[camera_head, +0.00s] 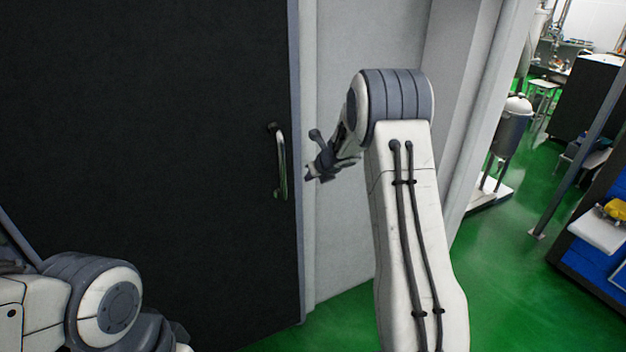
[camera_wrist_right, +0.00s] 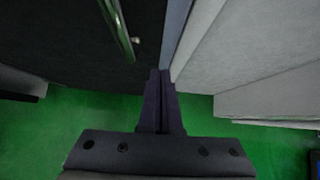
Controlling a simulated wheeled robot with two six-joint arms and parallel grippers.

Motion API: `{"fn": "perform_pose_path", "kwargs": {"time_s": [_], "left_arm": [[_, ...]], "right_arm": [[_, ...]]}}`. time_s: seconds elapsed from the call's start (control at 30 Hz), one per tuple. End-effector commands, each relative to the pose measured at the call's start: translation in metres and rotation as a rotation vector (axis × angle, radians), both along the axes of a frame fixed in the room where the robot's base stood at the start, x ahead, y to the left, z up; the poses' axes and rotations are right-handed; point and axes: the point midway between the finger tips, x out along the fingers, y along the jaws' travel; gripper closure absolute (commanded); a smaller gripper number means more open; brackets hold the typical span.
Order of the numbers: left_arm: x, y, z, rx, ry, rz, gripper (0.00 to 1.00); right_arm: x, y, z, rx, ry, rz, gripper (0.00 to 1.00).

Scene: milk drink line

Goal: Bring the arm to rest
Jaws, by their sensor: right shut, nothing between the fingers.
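My right arm (camera_head: 408,220) reaches up from the bottom of the head view and bends left at its upper joint. My right gripper (camera_head: 309,174) is near the door's right edge, to the right of the door handle (camera_head: 281,162) and apart from it in the picture. In the right wrist view the fingers (camera_wrist_right: 161,76) are together with nothing between them. The handle (camera_wrist_right: 118,28) shows there at the upper left. Part of my left arm (camera_head: 105,300) shows at the lower left of the head view; its gripper is out of view.
A large dark door (camera_head: 140,120) fills the left side. A pale wall (camera_head: 350,240) stands right of it, behind my right arm. Further right, the green floor (camera_head: 510,270) is open, with a metal vessel (camera_head: 511,127), a post and a blue unit (camera_head: 600,235) around it.

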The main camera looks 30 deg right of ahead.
Motion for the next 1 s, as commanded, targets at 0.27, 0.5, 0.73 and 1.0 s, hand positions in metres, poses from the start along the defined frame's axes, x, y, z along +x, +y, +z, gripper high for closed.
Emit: {"fn": "perform_pose_path", "kwargs": {"time_s": [0.27,0.5,0.73,1.0], "left_arm": [[0.0,0.0,-0.001,0.0,0.0,0.0,1.0],[0.0,0.0,0.0,0.0,0.0,0.0,1.0],[0.0,0.0,-0.001,0.0,0.0,0.0,1.0],[0.0,0.0,-0.001,0.0,0.0,0.0,1.0]], "right_arm": [[-0.008,0.0,0.009,0.003,0.0,-0.003,1.0],[-0.012,0.065,0.051,0.224,-0.047,-0.293,1.0],[-0.107,0.179,0.086,0.751,0.01,-0.98,1.0],[-0.292,0.263,0.069,1.077,0.265,-1.777,1.0]]}}
